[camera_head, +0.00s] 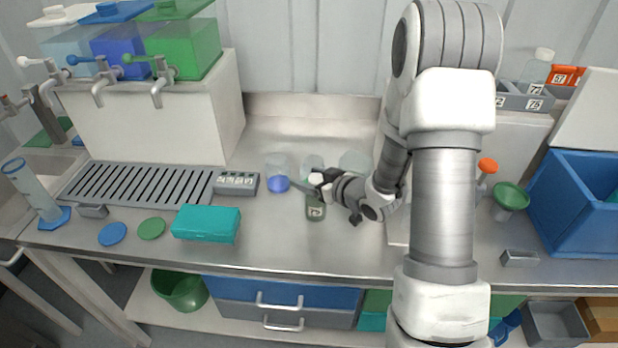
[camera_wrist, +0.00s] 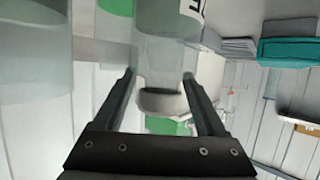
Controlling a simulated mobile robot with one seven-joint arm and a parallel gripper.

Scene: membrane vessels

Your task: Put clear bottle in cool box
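My gripper (camera_head: 320,184) is low over the middle of the steel bench, among several vessels. In the wrist view its two fingers (camera_wrist: 158,76) stand apart, on either side of a clear-walled bottle (camera_wrist: 163,52) with a pale cap-like end. I see no clear contact. In the head view, a labelled bottle with greenish contents (camera_head: 315,209) stands just in front of the gripper. I cannot tell whether it is the same one. Another clear bottle (camera_head: 538,68) with a white cap stands in the rack at back right. The blue box (camera_head: 570,215) at far right looks like the cool box.
Clear vessels, one with blue liquid (camera_head: 278,182) and another (camera_head: 355,162), stand close around the gripper. My arm hides part of the bench. The front centre edge is clear.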

